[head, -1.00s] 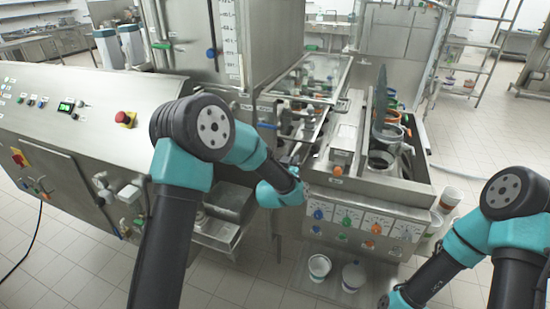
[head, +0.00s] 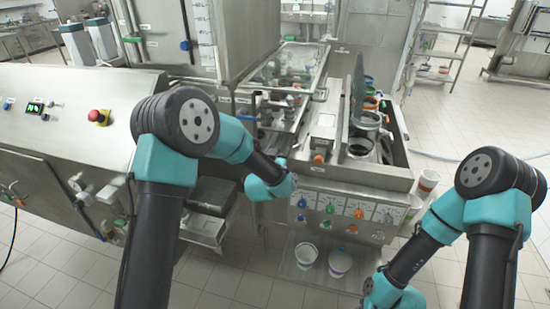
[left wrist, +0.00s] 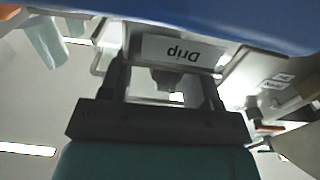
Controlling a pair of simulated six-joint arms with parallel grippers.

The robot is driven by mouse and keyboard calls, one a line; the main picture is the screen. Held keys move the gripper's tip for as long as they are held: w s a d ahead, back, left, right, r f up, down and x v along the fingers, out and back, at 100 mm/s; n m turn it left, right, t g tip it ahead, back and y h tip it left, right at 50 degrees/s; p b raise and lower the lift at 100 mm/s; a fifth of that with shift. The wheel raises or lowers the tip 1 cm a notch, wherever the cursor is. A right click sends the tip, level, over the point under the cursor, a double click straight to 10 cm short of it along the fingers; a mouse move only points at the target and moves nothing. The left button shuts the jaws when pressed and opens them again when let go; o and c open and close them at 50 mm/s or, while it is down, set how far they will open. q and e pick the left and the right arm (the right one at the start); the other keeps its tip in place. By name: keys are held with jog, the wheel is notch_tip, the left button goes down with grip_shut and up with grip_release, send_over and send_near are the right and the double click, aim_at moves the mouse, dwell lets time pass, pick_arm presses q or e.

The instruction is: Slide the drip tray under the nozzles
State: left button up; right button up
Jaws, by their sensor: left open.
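In the left wrist view a pale label reading "Drip" (left wrist: 180,52), upside down, is in front of my left gripper (left wrist: 165,78). A dark tab-like part is under the label, between the two fingers. The fingers are apart, and I cannot tell whether they touch anything. In the head view my left arm ends at the front left corner of the filling machine (head: 355,178), and its fingers are hidden. The drip tray's body cannot be made out. My right arm runs to the bottom edge of the head view at the right, and its fingers are out of sight.
A steel control cabinet (head: 62,110) stands left.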

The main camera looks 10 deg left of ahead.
pick_arm(q)
jog(key=s+a, duration=0.2)
jog(key=s, duration=1.5)
jog(key=shift+s, duration=0.15)
jog(key=shift+a, duration=0.1)
jog(key=s+a+f+g, duration=0.2)
jog(key=f+g, duration=0.1)
jog(key=f, duration=0.3)
jog(key=s+a+f+n+g, duration=0.1)
jog(key=a+f+g, duration=0.1)
jog(key=f, duration=0.4)
jog(key=s+a+f+g, duration=0.1)
jog(key=s+f+g, duration=0.15)
jog(key=f, duration=0.35)
jog(key=s+a+f+n+g+h, duration=0.1)
jog(key=s+a+f+g, duration=0.1)
jog(key=s+f+g, duration=0.2)
jog(key=s+a+f+n+g, duration=0.1)
jog(key=s+a+f+g, duration=0.2)
jog(key=s+f, duration=0.6)
jog(key=s+g, duration=0.2)
jog(key=shift+s+f+h, duration=0.3)
jog(key=shift+s+h, duration=0.05)
jog(key=shift+h, duration=0.05)
jog(key=shift+g, duration=0.25)
